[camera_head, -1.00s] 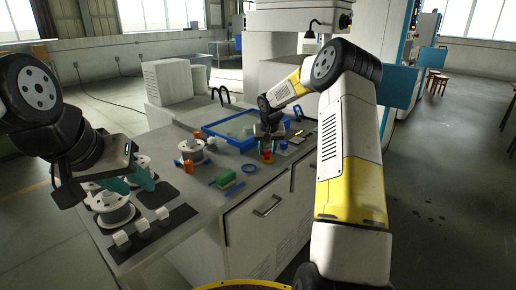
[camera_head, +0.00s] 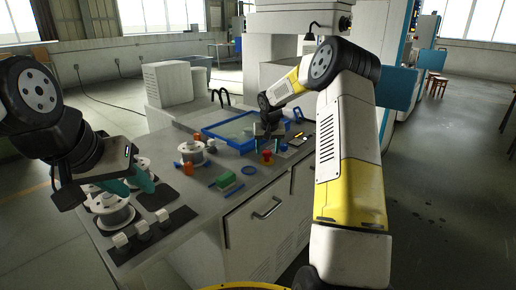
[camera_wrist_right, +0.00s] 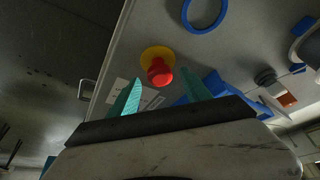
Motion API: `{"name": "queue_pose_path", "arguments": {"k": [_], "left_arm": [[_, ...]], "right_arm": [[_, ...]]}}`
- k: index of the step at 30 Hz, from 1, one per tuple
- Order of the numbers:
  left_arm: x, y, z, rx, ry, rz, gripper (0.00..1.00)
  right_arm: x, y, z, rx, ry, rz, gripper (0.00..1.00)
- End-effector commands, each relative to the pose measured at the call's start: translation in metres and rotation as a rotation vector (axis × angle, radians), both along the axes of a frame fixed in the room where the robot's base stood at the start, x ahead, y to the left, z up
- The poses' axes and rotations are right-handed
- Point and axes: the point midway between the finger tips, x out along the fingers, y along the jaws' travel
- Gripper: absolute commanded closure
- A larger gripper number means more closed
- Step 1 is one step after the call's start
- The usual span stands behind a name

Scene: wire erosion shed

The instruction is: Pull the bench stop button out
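The bench stop button has a red head on a yellow base (camera_head: 267,156) and stands on the bench top near its right edge. In the right wrist view the red head (camera_wrist_right: 159,72) lies between the two teal fingertips, with a gap on each side. My right gripper (camera_head: 268,146) is open above the button, its fingers spread and not visibly touching it. It also shows open in the right wrist view (camera_wrist_right: 161,77). My left gripper (camera_head: 136,188) hangs over the near left of the bench, its teal fingers apart and empty.
Pale cards (camera_wrist_right: 152,100) lie beside the button.

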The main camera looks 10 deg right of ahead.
Motion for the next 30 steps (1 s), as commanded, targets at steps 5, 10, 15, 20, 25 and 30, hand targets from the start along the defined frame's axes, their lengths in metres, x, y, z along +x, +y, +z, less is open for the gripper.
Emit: {"name": "queue_pose_path", "arguments": {"k": [5,10,15,20,25,30], "left_arm": [[0.0,0.0,0.0,0.0,0.0,0.0,0.64],[0.0,0.0,0.0,0.0,0.0,0.0,0.64],[0.0,0.0,0.0,0.0,0.0,0.0,0.64],[0.0,0.0,0.0,0.0,0.0,0.0,0.64],[0.0,0.0,0.0,0.0,0.0,0.0,0.64],[0.0,0.0,0.0,0.0,0.0,0.0,0.64]], "right_arm": [[-0.001,0.0,0.002,0.0,0.0,0.0,0.44],[-0.009,0.001,0.022,-0.001,-0.002,-0.001,0.44],[-0.02,0.002,0.05,-0.001,-0.002,0.0,0.44],[-0.027,0.003,0.067,-0.001,-0.001,0.0,0.44],[-0.03,0.004,0.072,0.0,0.0,0.0,0.44],[-0.03,0.004,0.072,0.0,0.0,0.0,0.44]]}}
